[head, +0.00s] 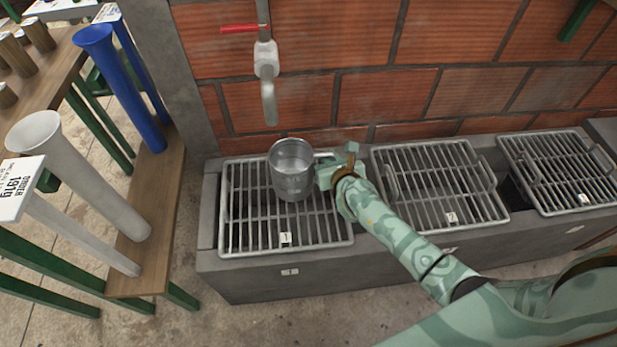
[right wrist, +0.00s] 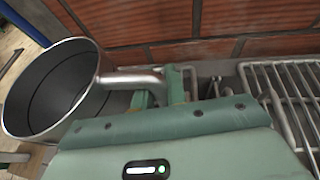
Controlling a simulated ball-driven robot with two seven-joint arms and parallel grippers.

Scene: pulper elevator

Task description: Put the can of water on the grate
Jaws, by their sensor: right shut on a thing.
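A grey metal can (head: 292,172) is over the leftmost grate (head: 240,205) in the head view, upright or nearly so. Whether its base touches the bars I cannot tell. My right gripper (head: 338,168) is just right of the can. In the right wrist view my right gripper (right wrist: 160,95) is shut on the handle of the can (right wrist: 50,88). The can's mouth looks dark inside there, and in the head view its inside looks grey; the water level is unclear. My left gripper is not in view.
A tap with a red lever (head: 266,60) hangs from the brick wall above the leftmost grate. Two more grates, the middle one (head: 440,185) and the right one (head: 565,170), lie along the concrete trough (head: 300,270). A wooden bench with blue (head: 115,80) and white tubes (head: 75,170) stands left.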

